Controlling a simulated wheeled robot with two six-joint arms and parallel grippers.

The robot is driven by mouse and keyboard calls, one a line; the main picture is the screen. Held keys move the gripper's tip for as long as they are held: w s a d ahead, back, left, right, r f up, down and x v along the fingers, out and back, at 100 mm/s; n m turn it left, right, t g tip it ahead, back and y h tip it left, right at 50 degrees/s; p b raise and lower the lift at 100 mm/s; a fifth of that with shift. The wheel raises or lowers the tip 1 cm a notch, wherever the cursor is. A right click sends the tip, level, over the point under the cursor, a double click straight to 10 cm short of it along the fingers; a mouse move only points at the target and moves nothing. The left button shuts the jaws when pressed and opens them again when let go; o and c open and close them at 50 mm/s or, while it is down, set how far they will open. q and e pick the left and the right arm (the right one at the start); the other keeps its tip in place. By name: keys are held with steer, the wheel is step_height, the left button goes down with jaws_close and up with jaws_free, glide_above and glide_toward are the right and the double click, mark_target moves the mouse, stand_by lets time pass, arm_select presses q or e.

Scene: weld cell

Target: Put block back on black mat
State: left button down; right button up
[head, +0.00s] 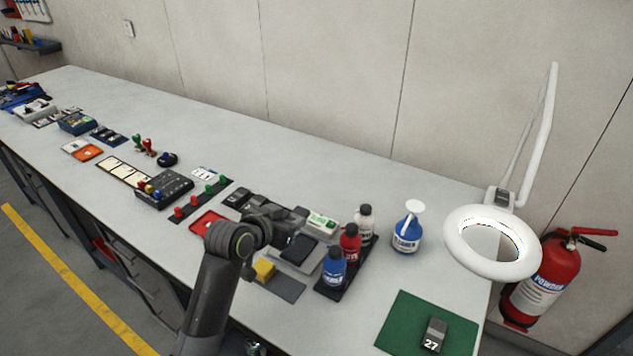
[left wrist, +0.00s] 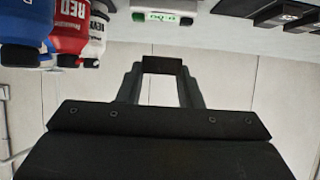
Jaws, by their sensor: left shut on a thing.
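My left gripper (head: 288,222) reaches over the middle of the bench, just behind a white scale. In the left wrist view its fingers are shut on a dark block (left wrist: 162,65), which spans the fingertips. In the head view the held block is hard to tell from the dark gripper. A dark mat (head: 288,290) lies flat at the bench's front, with a yellow block (head: 264,269) at its left part. A green mat (head: 400,322) at the right bears a grey block marked 27 (head: 434,335). My right gripper is not in view.
The scale's green display (head: 322,221) is beside the gripper. Blue (head: 333,268), red (head: 349,243) and white (head: 365,224) bottles stand on a black tray right of it. A red tray (head: 208,222) and button strip lie left. A ring lamp (head: 457,243) overhangs the right end.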

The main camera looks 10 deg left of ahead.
arm_select(q)
steer(key=shift+s+a+r, duration=0.15)
steer(key=shift+a+r, duration=0.05)
steer(key=shift+r, duration=0.1)
steer(key=s+a+r+m+g+h, duration=0.1)
steer(key=s+r+m+g+h, duration=0.1)
steer(key=s, duration=0.7)
steer(key=s+a+r+m+g+h, duration=0.1)
steer(key=s+r+m+g+h, duration=0.1)
steer(key=s+m, duration=0.3)
steer(key=s+h, duration=0.1)
steer(key=s, duration=0.3)
steer(key=shift+s+r+h, duration=0.15)
steer(key=shift+r+h, duration=0.05)
steer(key=shift+h, duration=0.2)
